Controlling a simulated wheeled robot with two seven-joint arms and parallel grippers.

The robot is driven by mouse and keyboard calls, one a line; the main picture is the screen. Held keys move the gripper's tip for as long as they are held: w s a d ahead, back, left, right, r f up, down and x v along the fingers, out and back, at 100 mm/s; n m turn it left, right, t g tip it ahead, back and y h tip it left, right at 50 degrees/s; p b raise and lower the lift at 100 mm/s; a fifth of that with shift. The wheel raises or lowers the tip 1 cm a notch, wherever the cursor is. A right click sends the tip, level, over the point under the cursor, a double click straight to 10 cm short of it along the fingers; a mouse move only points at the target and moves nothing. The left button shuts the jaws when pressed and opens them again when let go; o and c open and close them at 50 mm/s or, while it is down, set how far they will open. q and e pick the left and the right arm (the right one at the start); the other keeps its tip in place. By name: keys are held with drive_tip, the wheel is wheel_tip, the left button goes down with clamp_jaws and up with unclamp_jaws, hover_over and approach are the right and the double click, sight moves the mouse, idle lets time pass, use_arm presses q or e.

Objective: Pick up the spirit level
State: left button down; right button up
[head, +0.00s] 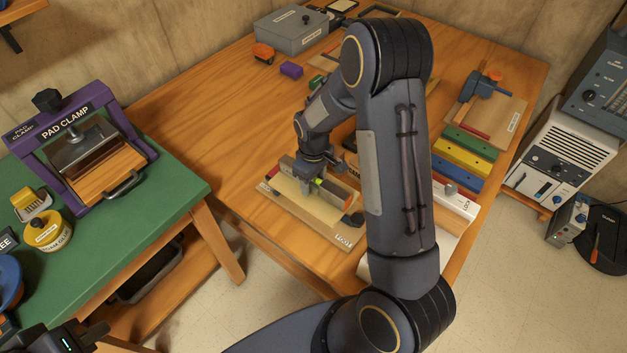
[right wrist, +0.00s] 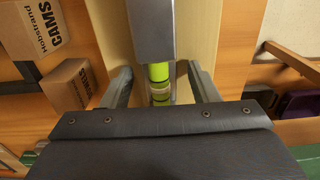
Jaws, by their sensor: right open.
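The spirit level (head: 335,193) is a grey bar with a yellow-green vial. It lies on a light wooden board (head: 322,228) on the wooden table. My right gripper (head: 313,188) is over the level's middle, pointing down. In the right wrist view the level (right wrist: 152,28) runs between the two fingers of my right gripper (right wrist: 163,88), with its vial between them. The fingers are apart, with gaps to the level on both sides. My left gripper (head: 88,338) is at the lower left edge, partly cut off; its jaws are unclear.
Small cardboard boxes (right wrist: 72,84) stand beside the board. A purple pad clamp (head: 80,140) stands on the green table at left. The wooden table's left part is clear.

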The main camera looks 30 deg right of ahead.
clamp_jaws()
drive_tip(key=shift+r, duration=0.2)
